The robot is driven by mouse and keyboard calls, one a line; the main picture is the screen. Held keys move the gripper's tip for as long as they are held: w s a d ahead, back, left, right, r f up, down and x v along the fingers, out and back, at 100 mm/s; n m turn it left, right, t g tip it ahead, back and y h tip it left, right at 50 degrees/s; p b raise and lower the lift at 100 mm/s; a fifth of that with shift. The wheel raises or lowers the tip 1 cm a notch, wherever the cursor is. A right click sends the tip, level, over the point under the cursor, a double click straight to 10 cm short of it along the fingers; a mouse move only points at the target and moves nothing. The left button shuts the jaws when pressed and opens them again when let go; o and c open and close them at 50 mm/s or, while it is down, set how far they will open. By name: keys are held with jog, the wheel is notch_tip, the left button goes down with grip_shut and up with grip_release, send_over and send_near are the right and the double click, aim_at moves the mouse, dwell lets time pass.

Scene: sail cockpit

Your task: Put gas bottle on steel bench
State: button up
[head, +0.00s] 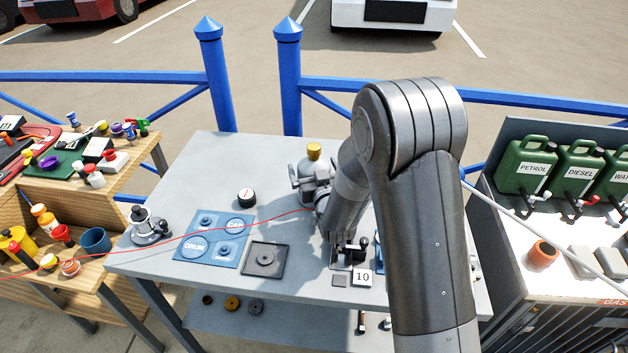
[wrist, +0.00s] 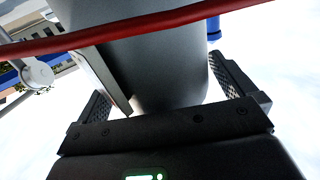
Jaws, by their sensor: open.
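The gas bottle (head: 314,152) is grey with a yellow cap. In the head view it appears upright at the back middle of the steel bench (head: 225,160), its lower part hidden by my wrist, so I cannot see whether its base touches the bench. My gripper (head: 322,203) is close beside the bottle on its near side, partly hidden by my arm. In the wrist view my gripper (wrist: 168,92) is open, its two fingers on either side of a large grey rounded body (wrist: 165,60), which looks like the bottle. I cannot tell whether they touch it.
A thin red line (head: 230,228) runs across the bench to my wrist. A blue mat (head: 212,240), a dark square tray (head: 267,259), a round gauge (head: 246,197) and a metal winch-like fitting (head: 148,228) are on the bench. Green cans (head: 527,165) stand right. The bench's back left is clear.

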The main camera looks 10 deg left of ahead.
aim_at(315, 159)
jog(key=shift+c, duration=0.4)
jog(key=c, duration=1.6)
jog(key=shift+r, duration=0.2)
jog(key=shift+r, duration=0.9)
notch_tip(315, 159, up, 2)
jog(key=s+d+r+m+h, duration=0.1)
jog(key=d+r+h, duration=0.1)
jog(key=d, duration=0.6)
jog(key=s+d+r+m+t+h, duration=0.1)
jog(key=d+r, duration=0.3)
jog(key=d, duration=0.4)
jog(key=s+d+r+m+h, duration=0.2)
jog(key=s+d+r+h, duration=0.1)
jog(key=d, duration=0.5)
jog(key=shift+s+d+r+h, duration=0.1)
jog(key=shift+d+r+h, duration=0.2)
jog(key=shift+h, duration=0.1)
